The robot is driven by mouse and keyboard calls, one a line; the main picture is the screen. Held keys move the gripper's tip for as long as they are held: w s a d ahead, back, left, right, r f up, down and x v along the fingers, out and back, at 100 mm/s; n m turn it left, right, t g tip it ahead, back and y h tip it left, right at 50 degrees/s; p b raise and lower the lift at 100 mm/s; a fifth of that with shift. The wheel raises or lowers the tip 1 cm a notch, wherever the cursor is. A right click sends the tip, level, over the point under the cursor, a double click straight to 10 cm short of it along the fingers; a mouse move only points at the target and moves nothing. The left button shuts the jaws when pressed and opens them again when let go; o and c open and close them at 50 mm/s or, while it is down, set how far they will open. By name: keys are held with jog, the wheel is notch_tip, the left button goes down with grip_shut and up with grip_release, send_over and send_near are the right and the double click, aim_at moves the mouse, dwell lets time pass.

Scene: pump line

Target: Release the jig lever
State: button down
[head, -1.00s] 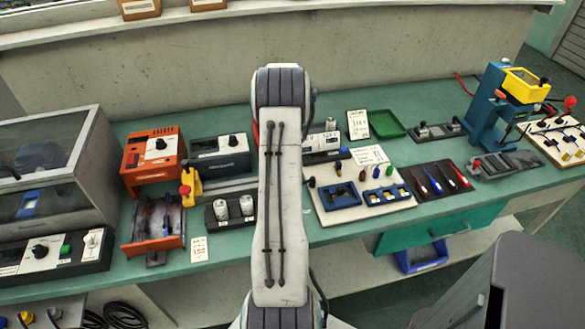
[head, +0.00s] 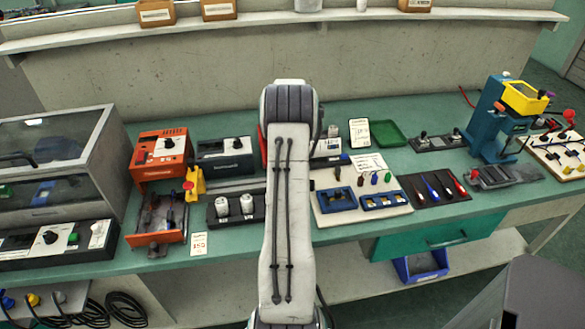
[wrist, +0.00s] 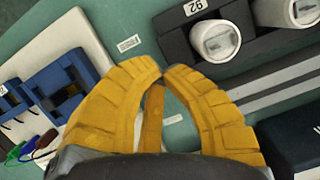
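A cream board (head: 330,211) with blue jig blocks (head: 384,200) lies on the bench right of my arm. A lever with a red ball knob (head: 570,115) stands at the far-right board (head: 552,160). I cannot tell which fixture carries the jig lever. My gripper is hidden behind my arm in the head view. In the wrist view its yellow fingers (wrist: 162,72) meet at the tips, with nothing seen between them. They are over green bench, between blue blocks (wrist: 62,88) at left and a black holder (wrist: 178,48) with two white cylinders at upper right.
An orange unit (head: 160,157) and a clear-fronted cabinet (head: 45,160) stand at left. A blue press (head: 488,120) with a yellow top stands at right. A dark tray of screwdrivers (head: 425,201) lies beside the cream board. A shelf (head: 270,22) runs along the back wall.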

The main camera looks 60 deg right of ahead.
jog(key=shift+d, duration=0.25)
